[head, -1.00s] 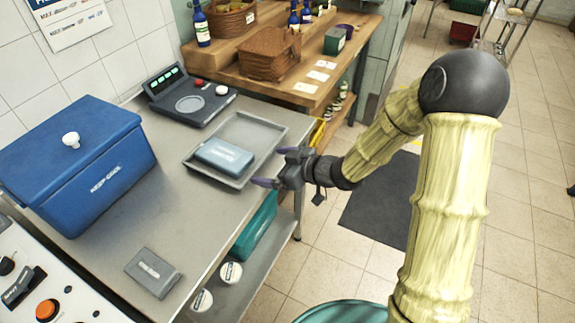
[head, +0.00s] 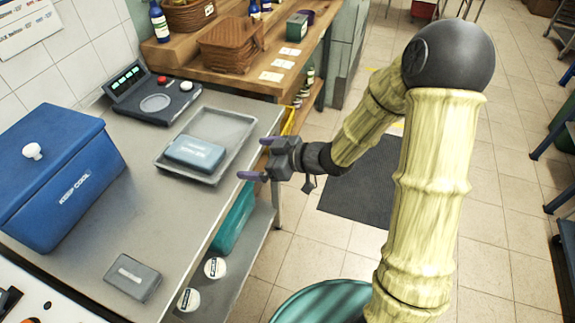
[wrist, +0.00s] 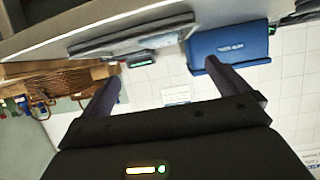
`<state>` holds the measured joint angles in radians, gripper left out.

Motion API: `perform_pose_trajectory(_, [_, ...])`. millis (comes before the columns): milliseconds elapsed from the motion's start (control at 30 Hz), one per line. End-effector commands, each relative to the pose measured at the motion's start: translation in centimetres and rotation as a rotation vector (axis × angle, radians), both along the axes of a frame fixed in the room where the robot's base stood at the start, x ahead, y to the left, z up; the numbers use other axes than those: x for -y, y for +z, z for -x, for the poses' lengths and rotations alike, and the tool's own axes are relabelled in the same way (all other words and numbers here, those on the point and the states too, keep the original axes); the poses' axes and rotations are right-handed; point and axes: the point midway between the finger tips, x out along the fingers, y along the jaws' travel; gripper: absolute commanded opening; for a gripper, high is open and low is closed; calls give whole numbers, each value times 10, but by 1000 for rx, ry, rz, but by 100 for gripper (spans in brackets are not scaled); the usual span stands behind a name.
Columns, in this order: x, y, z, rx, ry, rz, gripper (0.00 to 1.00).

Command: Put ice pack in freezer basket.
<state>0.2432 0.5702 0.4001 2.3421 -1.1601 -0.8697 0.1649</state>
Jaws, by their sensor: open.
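The ice pack appears to be the blue-grey block with pale lettering (head: 195,153). It lies flat in a shallow grey tray (head: 236,127) on the steel counter. My gripper (head: 255,159) is open and empty, just right of the tray by the counter's edge and apart from the pack. In the wrist view its two fingers (wrist: 168,85) are spread with nothing between them. The tray (wrist: 130,40) shows there too, from a low angle. I cannot identify a freezer basket for sure; a teal bin (head: 233,220) sits on the shelf under the counter.
A blue lidded cooler (head: 62,185) stands left on the counter, with a scale (head: 152,100) behind and a flat grey box (head: 132,278) in front. A wooden bench with a wicker basket (head: 231,45) is at the back. White round tubs (head: 215,268) sit on the lower shelf. Floor on the right is open.

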Motion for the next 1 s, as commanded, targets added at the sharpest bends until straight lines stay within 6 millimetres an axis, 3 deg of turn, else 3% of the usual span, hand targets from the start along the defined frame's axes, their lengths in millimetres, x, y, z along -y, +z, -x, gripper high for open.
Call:
perform_pose_trajectory(167, [5, -1, -3, -4, -28, 28, 100])
perform_pose_trajectory(267, [21, -6, -9, -22, -110, 109, 100])
perform_pose_trajectory(467, [93, -14, -11, -141, -430, 369, 100])
perform_pose_trajectory(567, [134, -12, 5, -245, -604, 474, 100])
perform_pose_trajectory(733, [185, -5, 58, -483, -865, 566, 100])
perform_pose_trajectory(900, [201, 2, 117, -735, -1018, 557, 100])
perform_pose_trajectory(1000, [202, 4, 135, -819, -1048, 543, 100])
